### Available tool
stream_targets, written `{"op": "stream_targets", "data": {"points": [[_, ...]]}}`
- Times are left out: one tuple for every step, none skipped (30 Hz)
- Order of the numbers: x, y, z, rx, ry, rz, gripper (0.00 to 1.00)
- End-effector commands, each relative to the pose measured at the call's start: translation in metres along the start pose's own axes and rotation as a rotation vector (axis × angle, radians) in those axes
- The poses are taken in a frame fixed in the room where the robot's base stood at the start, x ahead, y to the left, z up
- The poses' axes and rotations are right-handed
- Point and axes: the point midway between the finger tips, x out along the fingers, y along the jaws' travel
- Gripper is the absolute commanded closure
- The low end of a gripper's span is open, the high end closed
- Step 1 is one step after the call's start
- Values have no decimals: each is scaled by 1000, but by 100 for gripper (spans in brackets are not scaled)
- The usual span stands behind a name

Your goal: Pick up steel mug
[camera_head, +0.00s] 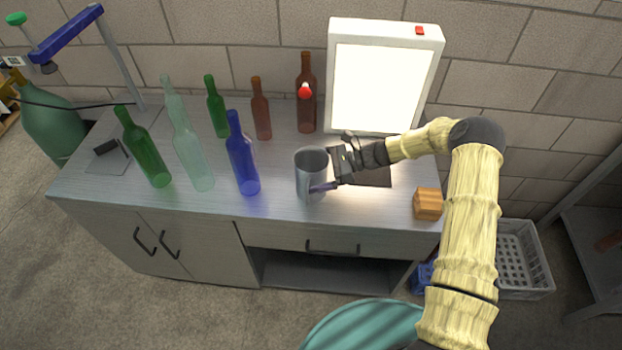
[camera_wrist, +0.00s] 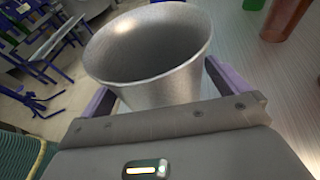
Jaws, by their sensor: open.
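The steel mug (camera_head: 309,175) stands upright on the grey workbench top, near the middle of its front half. It is plain grey metal with an open top. My gripper (camera_head: 325,174) comes in from the right, at the mug's side. In the wrist view the mug (camera_wrist: 150,55) fills the upper middle, and the purple fingers of my gripper (camera_wrist: 158,88) show on its left and right sides. The fingers are apart with the mug between them. Whether either finger touches it I cannot tell. The mug's lower part is hidden behind the gripper body in the wrist view.
A blue bottle (camera_head: 241,160) stands left of the mug, with several green and brown bottles around and behind it. A lit panel (camera_head: 383,80) stands at the back. A small wooden block (camera_head: 428,204) lies at the right front edge. A grey crate (camera_head: 522,262) is on the floor.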

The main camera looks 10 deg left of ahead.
Motion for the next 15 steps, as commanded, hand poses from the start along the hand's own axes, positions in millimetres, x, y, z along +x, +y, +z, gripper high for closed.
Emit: {"op": "stream_targets", "data": {"points": [[0, 0, 0, 0, 0, 0, 0], [0, 0, 0, 0, 0, 0, 0], [0, 0, 0, 0, 0, 0, 0], [0, 0, 0, 0, 0, 0, 0], [0, 0, 0, 0, 0, 0, 0], [0, 0, 0, 0, 0, 0, 0], [0, 0, 0, 0, 0, 0, 2], [0, 0, 0, 0, 0, 0, 8], [0, 0, 0, 0, 0, 0, 16], [0, 0, 0, 0, 0, 0, 22], [0, 0, 0, 0, 0, 0, 28], [0, 0, 0, 0, 0, 0, 35], [0, 0, 0, 0, 0, 0, 41], [0, 0, 0, 0, 0, 0, 47], [0, 0, 1, -1, -1, 0, 52]]}}
